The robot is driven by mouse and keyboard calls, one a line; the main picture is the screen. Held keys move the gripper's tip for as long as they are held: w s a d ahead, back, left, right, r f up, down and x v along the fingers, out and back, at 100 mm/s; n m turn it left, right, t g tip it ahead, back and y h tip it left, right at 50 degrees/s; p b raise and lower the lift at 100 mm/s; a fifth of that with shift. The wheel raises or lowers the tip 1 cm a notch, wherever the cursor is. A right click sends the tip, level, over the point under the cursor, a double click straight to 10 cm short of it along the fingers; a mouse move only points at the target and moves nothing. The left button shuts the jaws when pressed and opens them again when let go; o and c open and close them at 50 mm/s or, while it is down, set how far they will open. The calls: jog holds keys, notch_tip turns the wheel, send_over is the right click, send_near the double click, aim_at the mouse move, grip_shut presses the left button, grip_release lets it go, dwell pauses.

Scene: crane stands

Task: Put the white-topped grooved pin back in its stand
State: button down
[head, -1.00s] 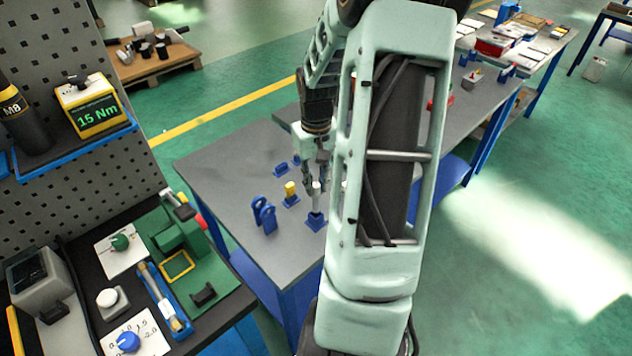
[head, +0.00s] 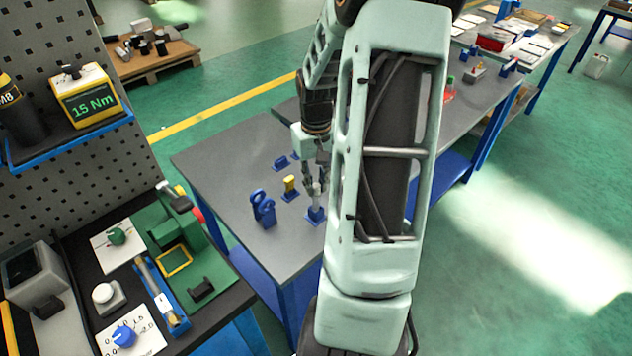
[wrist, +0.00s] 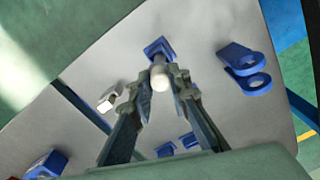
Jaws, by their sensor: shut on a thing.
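The white-topped pin (wrist: 160,79) is between the two fingers of my gripper (wrist: 158,88), which is shut on it. Its round white top faces the wrist camera and its grey shaft points toward the blue square stand (wrist: 158,46). In the head view the pin (head: 316,190) is upright over the blue stand (head: 315,215), with my gripper (head: 317,180) around its upper part. The pin's lower end meets the stand's top in the picture; I cannot tell how deep it sits. The grooves are too small to make out. My arm hides the area to the right.
A blue two-ring piece (head: 263,209) stands to the left of the stand. A yellow-topped piece (head: 290,184) on a blue base is just behind it. A silver block (wrist: 108,99) and a blue holder (wrist: 46,165) are on the same grey table. The table's front-left area is clear.

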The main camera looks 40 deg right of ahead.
jog(key=shift+f+b, duration=0.85)
jog(key=shift+f, duration=0.45)
jog(key=c, duration=1.7)
grip_release()
jog(key=shift+r, duration=0.15)
jog(key=shift+c, duration=0.2)
jog(key=shift+r, duration=0.1)
jog(key=shift+r+p, duration=2.15)
jog(key=shift+r, duration=0.3)
